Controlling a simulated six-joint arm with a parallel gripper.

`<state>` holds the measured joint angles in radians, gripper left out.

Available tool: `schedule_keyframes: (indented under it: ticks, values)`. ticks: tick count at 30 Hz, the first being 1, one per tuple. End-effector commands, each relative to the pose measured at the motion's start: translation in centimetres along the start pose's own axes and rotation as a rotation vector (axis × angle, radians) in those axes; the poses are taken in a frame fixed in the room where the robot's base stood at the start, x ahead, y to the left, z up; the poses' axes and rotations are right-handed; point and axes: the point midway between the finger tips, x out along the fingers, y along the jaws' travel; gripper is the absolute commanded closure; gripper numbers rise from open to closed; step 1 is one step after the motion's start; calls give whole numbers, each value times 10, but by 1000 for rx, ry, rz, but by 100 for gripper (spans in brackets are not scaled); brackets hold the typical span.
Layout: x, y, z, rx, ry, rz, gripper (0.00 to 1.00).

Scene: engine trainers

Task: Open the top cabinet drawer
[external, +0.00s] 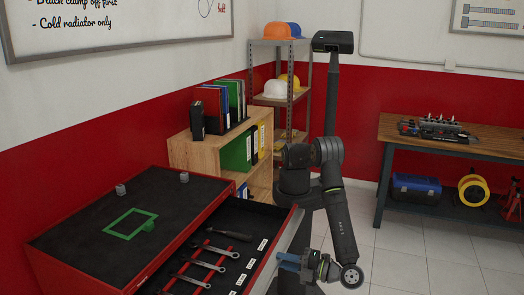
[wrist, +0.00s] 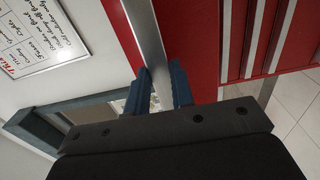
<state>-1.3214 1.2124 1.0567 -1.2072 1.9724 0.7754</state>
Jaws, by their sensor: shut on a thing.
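The red cabinet (external: 60,262) stands at the lower left in the external view, with a black top. Its top drawer (external: 262,217) is pulled out and shows a dark inside holding wrenches and other tools. A pale metal handle strip runs along the drawer front (external: 291,236); the strip also shows in the wrist view (wrist: 146,35). My gripper (external: 281,261) is at the drawer front, with its blue fingers shut on the handle strip. In the wrist view the fingers (wrist: 163,82) sit on both sides of the strip. The exact contact is partly hidden.
A green frame (external: 128,222) and two small grey blocks lie on the cabinet top. A wooden shelf (external: 190,150) with binders stands behind it. A workbench (external: 470,143) is at the right. The tiled floor (external: 400,262) right of my arm is clear.

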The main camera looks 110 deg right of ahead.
Motion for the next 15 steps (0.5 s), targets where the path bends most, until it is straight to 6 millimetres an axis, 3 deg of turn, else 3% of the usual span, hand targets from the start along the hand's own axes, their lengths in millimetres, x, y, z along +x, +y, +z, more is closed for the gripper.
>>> schedule_keyframes:
  ticks: [1,11,12,15]
  values:
    - [0,-7,1,-12,1,-5,100]
    - [-1,-7,2,-12,0,-5,100]
    - [-1,-7,2,-12,0,-5,76]
    - [-1,-6,1,-11,0,-3,60]
